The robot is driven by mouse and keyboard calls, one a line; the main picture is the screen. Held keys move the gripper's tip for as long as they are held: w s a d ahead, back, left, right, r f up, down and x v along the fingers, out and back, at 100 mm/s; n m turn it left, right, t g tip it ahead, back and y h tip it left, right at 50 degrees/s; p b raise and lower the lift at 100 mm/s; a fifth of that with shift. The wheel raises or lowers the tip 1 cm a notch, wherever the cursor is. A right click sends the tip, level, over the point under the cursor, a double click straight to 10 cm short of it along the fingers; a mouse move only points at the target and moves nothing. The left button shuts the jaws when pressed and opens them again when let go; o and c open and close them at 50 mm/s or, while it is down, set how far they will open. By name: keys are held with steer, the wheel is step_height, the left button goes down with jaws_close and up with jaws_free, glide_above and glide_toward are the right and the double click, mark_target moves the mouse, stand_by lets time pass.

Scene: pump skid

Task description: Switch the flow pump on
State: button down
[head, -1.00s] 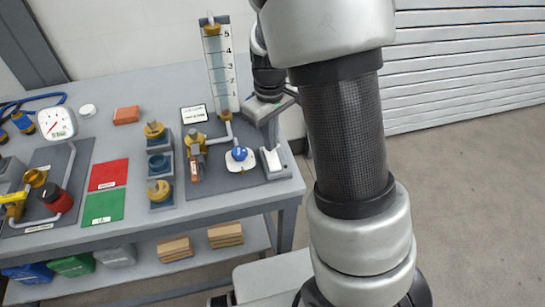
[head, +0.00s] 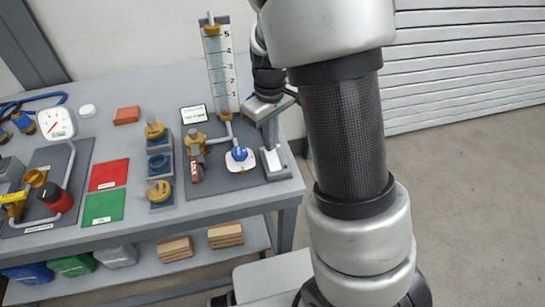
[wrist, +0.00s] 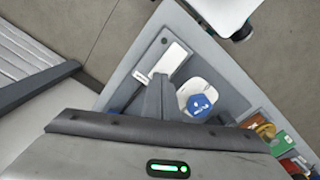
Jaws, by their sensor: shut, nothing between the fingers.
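A pale, switch-like block (head: 272,160) sits at the right end of the dark mat on the bench; in the wrist view its white face (wrist: 171,60) lies just beyond my fingertips. I cannot read its label or tell its on/off position. A blue round knob (head: 239,153) on a white plate stands just left of it, and also shows in the wrist view (wrist: 200,103). My gripper (head: 268,143) is shut and empty, pointing down by the block. I cannot tell whether the fingertips touch it. My arm hides part of the scene.
A tall scaled tube (head: 222,75) stands behind the knob. A column of yellow-topped fittings (head: 156,170), red (head: 109,174) and green (head: 103,208) cards lie further left. The floor to the right is clear.

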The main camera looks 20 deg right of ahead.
steer(key=shift+f+b, duration=0.7)
steer(key=shift+f, duration=0.15)
stand_by(0.7)
steer(key=shift+r, duration=0.2)
step_height(320, 180, up, 7)
steer(key=p, duration=0.5)
steer(key=shift+f, duration=0.15)
stand_by(0.5)
step_height(320, 180, up, 8)
steer(key=m+t+p, duration=0.1)
steer(key=p, duration=0.1)
glide_above(271, 158)
steer(key=s+r+m+t+p, duration=0.4)
steer(key=s+r+m, duration=0.1)
steer(key=s+r, duration=1.1)
steer(key=shift+s+d+r+t+p, duration=0.2)
steer(key=shift+r+t+p, duration=0.15)
steer(key=shift+r, duration=0.5)
